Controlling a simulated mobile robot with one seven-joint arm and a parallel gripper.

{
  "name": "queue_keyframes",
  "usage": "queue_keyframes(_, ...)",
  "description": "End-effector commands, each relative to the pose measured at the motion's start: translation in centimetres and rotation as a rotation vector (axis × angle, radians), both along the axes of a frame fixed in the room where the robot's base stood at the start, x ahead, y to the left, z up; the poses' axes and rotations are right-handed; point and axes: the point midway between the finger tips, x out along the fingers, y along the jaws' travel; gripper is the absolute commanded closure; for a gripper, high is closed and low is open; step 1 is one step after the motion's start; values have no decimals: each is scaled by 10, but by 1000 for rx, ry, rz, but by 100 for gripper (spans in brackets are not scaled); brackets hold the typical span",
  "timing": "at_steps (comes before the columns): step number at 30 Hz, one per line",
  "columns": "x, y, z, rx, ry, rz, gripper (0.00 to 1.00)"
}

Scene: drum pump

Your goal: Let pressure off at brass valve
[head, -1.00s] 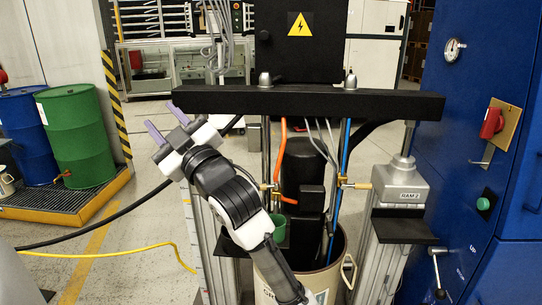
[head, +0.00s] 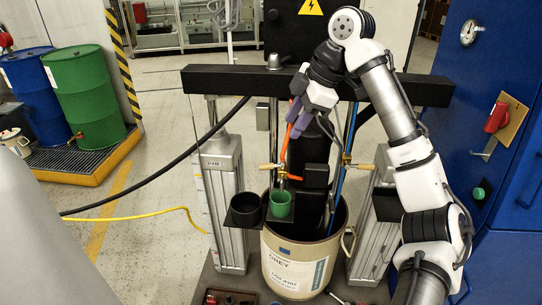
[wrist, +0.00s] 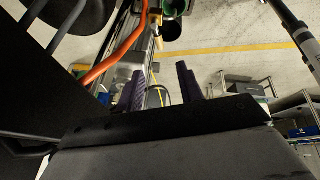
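Two small brass valves with tan handles flank the black pump (head: 308,150) above the drum. The left brass valve (head: 272,166) sits by the orange hose, above a green cup (head: 280,204). The right brass valve (head: 350,165) is by the blue hose. My gripper (head: 298,118) hangs just below the black crossbar, pointing down, above and between the valves and apart from both. In the wrist view its purple fingers (wrist: 160,90) stand apart with nothing between them. The orange hose (wrist: 118,52) passes left of them.
The black crossbar (head: 225,80) spans two grey ram columns (head: 222,190). The cream drum (head: 295,262) stands below, with a dark cup (head: 245,210) beside the green one. A blue cabinet (head: 475,120) closes the right side.

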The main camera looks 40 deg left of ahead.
Motion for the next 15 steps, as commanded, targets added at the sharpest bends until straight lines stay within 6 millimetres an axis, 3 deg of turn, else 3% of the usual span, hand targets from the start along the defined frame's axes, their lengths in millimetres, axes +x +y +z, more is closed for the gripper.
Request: queue_keyframes(15, -15, 40, -91, 2, 1, -3, 63)
